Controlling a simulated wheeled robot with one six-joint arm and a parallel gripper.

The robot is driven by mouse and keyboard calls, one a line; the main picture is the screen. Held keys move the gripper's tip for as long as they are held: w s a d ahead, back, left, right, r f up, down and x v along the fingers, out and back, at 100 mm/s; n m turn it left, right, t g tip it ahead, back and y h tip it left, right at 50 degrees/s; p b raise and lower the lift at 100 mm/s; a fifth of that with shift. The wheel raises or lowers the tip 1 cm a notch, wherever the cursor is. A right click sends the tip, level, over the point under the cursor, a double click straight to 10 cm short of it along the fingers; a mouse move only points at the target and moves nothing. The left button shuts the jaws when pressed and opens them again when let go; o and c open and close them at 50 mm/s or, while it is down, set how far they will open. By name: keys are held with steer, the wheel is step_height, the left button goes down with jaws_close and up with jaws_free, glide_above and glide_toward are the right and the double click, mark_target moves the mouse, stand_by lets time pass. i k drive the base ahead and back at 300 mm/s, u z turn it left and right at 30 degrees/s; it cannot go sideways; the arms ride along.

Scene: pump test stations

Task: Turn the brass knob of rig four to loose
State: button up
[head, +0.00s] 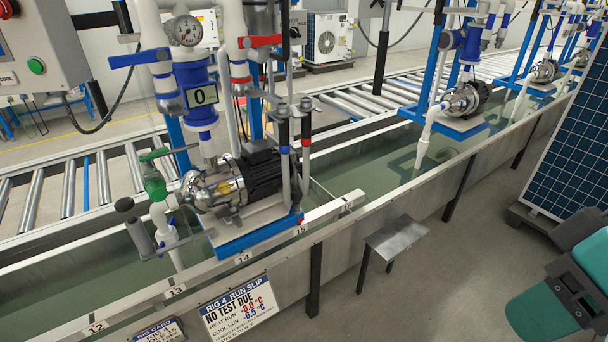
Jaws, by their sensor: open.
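Rig four is the near station at left, above a hanging slip (240,308) headed "RIG 4 RUN SLIP" and "NO TEST DUE". Its steel pump (212,188) with a black motor (262,175) sits on a blue-edged plate (258,234) over the water trough. A small brass-coloured part shows low on the pump's front; I cannot tell whether it is the knob, nor how it is set. A green valve (154,182) is left of the pump.
A blue lever (138,59), red lever (262,41) and pressure gauge (183,31) crowd the rig's top. The trough's front rail (330,208) runs diagonally across. A small grey step (397,241) stands before it. Teal and dark parts fill the lower right. Floor between is clear.

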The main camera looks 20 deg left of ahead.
mark_target(223, 187)
steer(key=z, duration=0.2)
steer(key=i, duration=0.65)
steer(key=u, duration=1.3)
steer(key=i, duration=0.5)
steer(key=u, duration=0.05)
